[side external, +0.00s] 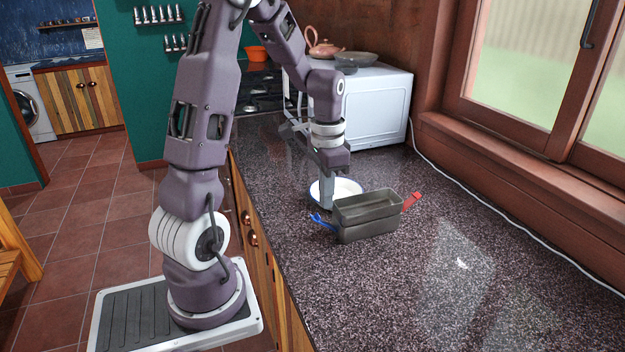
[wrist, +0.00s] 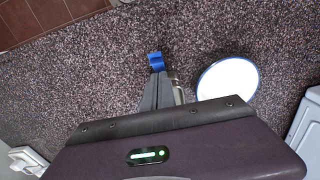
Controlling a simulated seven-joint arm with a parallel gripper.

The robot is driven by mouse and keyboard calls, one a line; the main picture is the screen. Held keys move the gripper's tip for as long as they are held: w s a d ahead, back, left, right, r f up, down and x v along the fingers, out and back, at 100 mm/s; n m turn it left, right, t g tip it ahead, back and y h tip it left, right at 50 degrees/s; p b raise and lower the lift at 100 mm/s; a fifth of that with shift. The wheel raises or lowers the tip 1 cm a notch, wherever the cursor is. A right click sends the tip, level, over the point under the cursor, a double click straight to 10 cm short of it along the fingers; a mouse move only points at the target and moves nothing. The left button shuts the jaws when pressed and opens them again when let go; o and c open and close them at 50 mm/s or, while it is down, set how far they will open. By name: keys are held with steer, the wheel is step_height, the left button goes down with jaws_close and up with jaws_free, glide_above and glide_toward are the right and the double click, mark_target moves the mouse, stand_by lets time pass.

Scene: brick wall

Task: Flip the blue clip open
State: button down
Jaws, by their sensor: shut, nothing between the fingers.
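A grey metal box (side external: 367,230) sits on the speckled counter. A blue clip (side external: 319,221) sticks out from its left end, and a red clip (side external: 412,201) sticks out at its right end. My gripper (side external: 327,204) points down beside the box's left end, just behind the blue clip, with its fingers shut and empty. In the wrist view the blue clip (wrist: 156,62) shows just past my fingertips (wrist: 158,78); I cannot tell whether they touch it. Most of the box is hidden there by my gripper.
A white plate with a blue rim (side external: 345,186) lies just behind the box; it also shows in the wrist view (wrist: 228,79). A white microwave (side external: 378,108) stands farther back. A white cable (side external: 480,200) runs along the window side. The counter front right of the box is clear.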

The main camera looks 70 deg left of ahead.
steer(key=s+r, duration=0.4)
steer(key=r, duration=0.5)
steer(key=shift+s+r, duration=0.3)
